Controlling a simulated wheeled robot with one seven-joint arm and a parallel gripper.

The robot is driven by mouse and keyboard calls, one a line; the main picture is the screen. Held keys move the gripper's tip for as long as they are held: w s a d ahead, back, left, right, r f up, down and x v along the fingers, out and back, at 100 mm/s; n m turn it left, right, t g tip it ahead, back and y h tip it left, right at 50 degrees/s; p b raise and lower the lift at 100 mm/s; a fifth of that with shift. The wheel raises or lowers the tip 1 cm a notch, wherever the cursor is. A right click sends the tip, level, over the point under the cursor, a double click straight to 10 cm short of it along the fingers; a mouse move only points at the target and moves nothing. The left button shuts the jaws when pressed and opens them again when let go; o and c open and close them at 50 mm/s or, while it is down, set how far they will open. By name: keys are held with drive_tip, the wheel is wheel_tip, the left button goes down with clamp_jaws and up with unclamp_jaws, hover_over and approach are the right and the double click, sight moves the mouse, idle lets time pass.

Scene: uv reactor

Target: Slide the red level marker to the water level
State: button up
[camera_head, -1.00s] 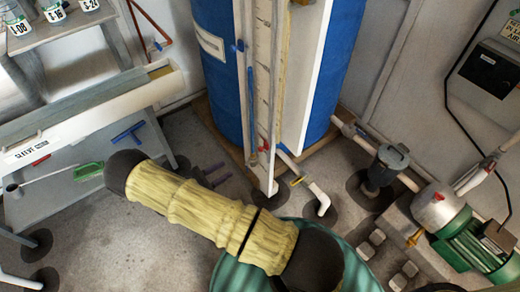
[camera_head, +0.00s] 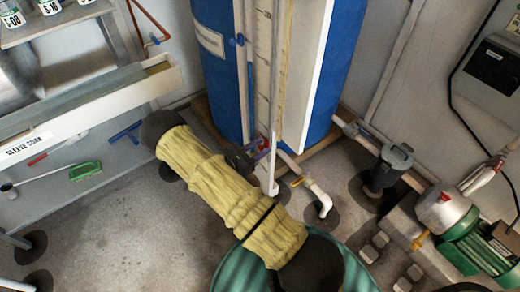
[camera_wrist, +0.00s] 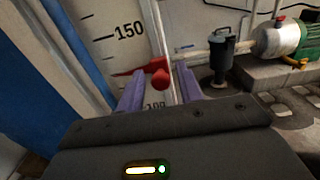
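The red level marker (camera_wrist: 160,78) has a round knob and a pointer on the white scale board (camera_wrist: 112,45), between the 150 and 100 marks. In the head view the marker (camera_head: 264,143) is low on the tall scale, in front of a blue tank. My gripper (camera_wrist: 159,88) is open, with one purple finger on each side of the knob. Gaps show between knob and fingers, so it is not gripped. In the head view my gripper (camera_head: 262,153) is at the foot of the scale, partly hidden by my yellow-sleeved arm. I cannot make out the water level.
The blue tank (camera_head: 216,75) stands behind the scale. A blue valve handle (camera_head: 238,40) is higher up beside it. White pipes (camera_head: 319,192), a dark canister (camera_head: 390,168) and a green pump (camera_head: 470,237) are at right. A sleeve bench (camera_head: 95,112) is at left.

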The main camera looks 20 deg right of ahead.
drive_tip(key=shift+d, duration=0.3)
clamp_jaws()
drive_tip(key=shift+r, duration=0.15)
wheel_tip(320, 180, up, 28)
drive_tip(key=p, duration=2.4)
drive_tip(key=shift+a+r, duration=0.1)
drive_tip(key=shift+r, duration=0.1)
unclamp_jaws()
